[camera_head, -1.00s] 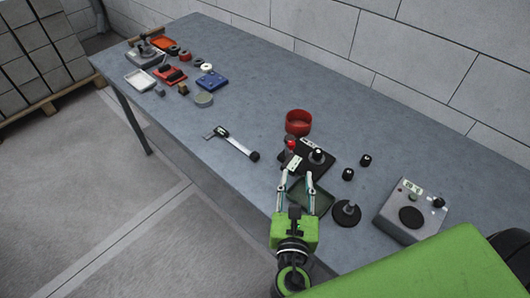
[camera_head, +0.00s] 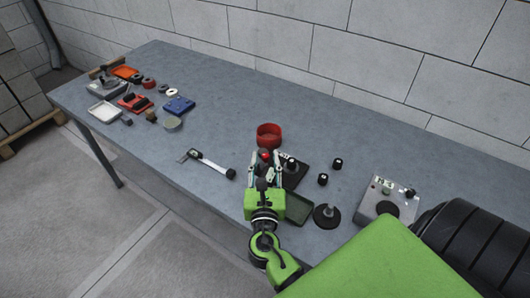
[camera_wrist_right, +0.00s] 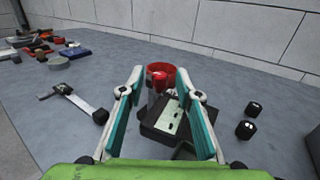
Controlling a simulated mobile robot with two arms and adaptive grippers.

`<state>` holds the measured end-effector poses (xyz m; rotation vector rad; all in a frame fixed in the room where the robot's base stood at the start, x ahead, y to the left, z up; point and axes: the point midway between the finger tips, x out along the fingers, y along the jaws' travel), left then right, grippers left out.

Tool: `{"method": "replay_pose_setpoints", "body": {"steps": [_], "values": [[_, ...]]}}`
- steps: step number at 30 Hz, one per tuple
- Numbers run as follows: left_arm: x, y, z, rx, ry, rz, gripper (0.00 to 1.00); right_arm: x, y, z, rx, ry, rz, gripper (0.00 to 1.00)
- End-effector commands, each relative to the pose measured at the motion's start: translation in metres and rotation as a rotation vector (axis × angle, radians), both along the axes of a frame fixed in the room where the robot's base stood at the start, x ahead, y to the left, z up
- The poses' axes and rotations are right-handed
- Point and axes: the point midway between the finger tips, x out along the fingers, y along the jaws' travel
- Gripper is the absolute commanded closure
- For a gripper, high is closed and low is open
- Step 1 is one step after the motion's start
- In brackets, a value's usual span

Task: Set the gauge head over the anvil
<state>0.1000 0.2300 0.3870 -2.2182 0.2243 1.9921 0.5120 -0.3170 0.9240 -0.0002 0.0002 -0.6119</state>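My right gripper (camera_head: 265,160) is open, its two teal-lined fingers apart over the bench. In the right wrist view its fingers (camera_wrist_right: 160,105) stand either side of a dark block with a pale face (camera_wrist_right: 165,120). A grey upright piece with a red top (camera_wrist_right: 158,78) stands just beyond; the red top also shows in the head view (camera_head: 265,155). A black plate with a short knobbed post (camera_head: 291,164) lies right of the gripper. I cannot tell for certain which part is the gauge head and which the anvil. My left gripper is not in view.
A red bowl (camera_head: 269,135) stands behind the gripper. A caliper-like tool (camera_head: 210,163) lies to the left. Black knobs (camera_head: 323,179), a round black stand (camera_head: 327,216) and a grey box (camera_head: 388,202) are to the right.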

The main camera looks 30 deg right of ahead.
Motion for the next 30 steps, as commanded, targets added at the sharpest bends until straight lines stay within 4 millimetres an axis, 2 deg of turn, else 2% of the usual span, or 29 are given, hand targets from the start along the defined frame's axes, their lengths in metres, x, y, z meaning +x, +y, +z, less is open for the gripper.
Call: {"method": "replay_pose_setpoints", "body": {"steps": [6,15,16,19,20,30], "values": [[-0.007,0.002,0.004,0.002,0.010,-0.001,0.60,0.017,-0.012,0.000,-0.001,0.001,0.001,0.69],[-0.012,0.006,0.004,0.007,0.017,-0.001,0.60,0.019,-0.013,-0.001,0.000,0.000,0.000,0.69],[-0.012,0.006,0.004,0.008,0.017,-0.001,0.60,0.019,-0.013,-0.001,0.000,0.000,0.000,0.71],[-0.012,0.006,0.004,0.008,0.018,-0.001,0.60,0.019,-0.013,-0.001,0.000,0.000,0.001,0.97],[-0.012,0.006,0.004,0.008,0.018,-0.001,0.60,0.019,-0.013,-0.001,0.000,0.000,0.001,1.00],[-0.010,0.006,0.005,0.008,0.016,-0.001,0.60,0.025,-0.014,0.000,-0.003,0.000,0.024,1.00]]}}
